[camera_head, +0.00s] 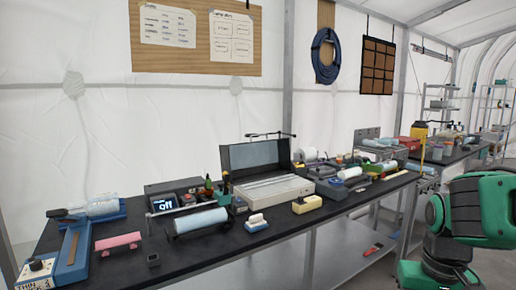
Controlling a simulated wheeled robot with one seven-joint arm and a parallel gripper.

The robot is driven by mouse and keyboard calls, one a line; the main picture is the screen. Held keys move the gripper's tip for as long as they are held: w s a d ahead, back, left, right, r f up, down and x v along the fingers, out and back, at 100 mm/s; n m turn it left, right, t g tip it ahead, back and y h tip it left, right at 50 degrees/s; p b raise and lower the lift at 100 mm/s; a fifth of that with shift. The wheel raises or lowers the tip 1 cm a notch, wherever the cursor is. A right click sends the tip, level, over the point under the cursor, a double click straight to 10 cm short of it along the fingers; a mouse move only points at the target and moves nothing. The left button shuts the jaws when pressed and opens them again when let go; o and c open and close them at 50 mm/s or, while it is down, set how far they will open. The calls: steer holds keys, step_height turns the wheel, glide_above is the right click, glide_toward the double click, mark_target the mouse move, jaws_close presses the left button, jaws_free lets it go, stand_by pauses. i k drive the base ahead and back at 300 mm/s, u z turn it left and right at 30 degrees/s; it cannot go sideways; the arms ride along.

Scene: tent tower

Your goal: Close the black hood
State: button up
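The black hood (254,155) is a dark, flat-fronted lid standing raised at the back of a low white box-shaped device (286,190). The device sits on the long black workbench, near the middle of the view. The hood is open, tilted up near vertical, and the pale top of the device beneath it is uncovered. A thin dark bar shows above the hood's top edge. My green and black arm is at the right edge, well apart from the hood. My gripper is not visible.
Near the device on the bench (225,240) are a blue roll on a stand (200,221), a yellow block (307,204), a white-handled stamp or brush (257,222) and small bottles (208,185). More equipment crowds the bench to the right. A lower shelf (345,250) holds a red tool.

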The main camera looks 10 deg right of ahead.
mark_target(253, 157)
steer(key=z, duration=0.55)
steer(key=i, duration=1.8)
steer(key=u, duration=1.2)
steer(key=k, duration=1.1)
steer(key=z, duration=0.4)
